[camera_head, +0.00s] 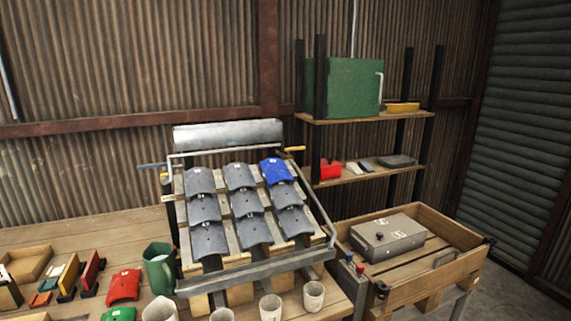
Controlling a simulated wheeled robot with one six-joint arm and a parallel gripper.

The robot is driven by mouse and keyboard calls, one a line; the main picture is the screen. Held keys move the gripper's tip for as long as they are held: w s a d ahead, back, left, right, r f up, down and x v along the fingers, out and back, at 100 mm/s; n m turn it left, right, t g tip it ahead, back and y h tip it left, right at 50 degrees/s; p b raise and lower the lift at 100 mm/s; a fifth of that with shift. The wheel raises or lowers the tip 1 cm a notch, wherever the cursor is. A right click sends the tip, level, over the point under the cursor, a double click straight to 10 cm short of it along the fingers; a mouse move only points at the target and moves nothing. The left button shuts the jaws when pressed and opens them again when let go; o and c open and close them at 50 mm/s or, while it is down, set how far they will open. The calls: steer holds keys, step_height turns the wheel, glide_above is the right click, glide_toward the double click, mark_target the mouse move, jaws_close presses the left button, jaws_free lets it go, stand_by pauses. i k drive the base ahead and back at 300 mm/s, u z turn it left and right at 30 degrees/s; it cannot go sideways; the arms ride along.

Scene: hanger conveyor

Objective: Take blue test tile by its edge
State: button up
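The blue test tile (276,170) lies at the top right of a sloped rack (258,268), in the column on the right. Several grey curved tiles (239,176) fill the rest of the rack, with one grey tile beside the blue one and another just below it. The blue tile has a small white mark near its upper middle. No gripper or arm shows in this view.
A metal rail frame surrounds the rack, with a grey ridge cylinder (228,135) behind it. Cups (314,296), a green jug (160,268) and a red tile (123,288) stand in front and left. A wooden crate (455,270) with a grey box (387,235) is at right.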

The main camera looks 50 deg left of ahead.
mark_target(274, 170)
steer(key=u, duration=0.5)
steer(key=i, duration=1.15)
steer(key=u, duration=1.4)
steer(key=i, duration=0.85)
steer(key=u, duration=0.55)
